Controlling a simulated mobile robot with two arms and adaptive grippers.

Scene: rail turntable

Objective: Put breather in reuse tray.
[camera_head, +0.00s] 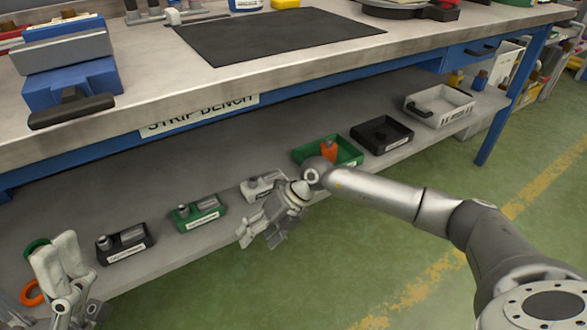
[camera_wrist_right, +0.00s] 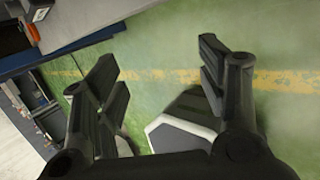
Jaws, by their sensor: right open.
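My right gripper (camera_head: 262,225) is open, in front of the lower shelf's edge beside a small pale tray (camera_head: 252,195). In the right wrist view its jaws (camera_wrist_right: 165,95) are spread with nothing between them, over green floor. My left gripper (camera_head: 65,275) is at the lower left; its fingertips are not clear. I cannot tell which part is the breather; small grey metal fittings sit in a small green tray (camera_head: 186,226) and a small black tray (camera_head: 113,260). A larger green tray (camera_head: 352,149) holds an orange piece. Tray labels are unreadable, so the reuse tray is uncertain.
The lower shelf (camera_head: 75,205) also bears a larger black tray (camera_head: 398,147) and a light grey tray (camera_head: 460,105). The bench top (camera_head: 145,75) overhangs it, with a blue vise (camera_head: 75,85) and black mat (camera_head: 270,38). Green floor (camera_head: 390,235) in front is open.

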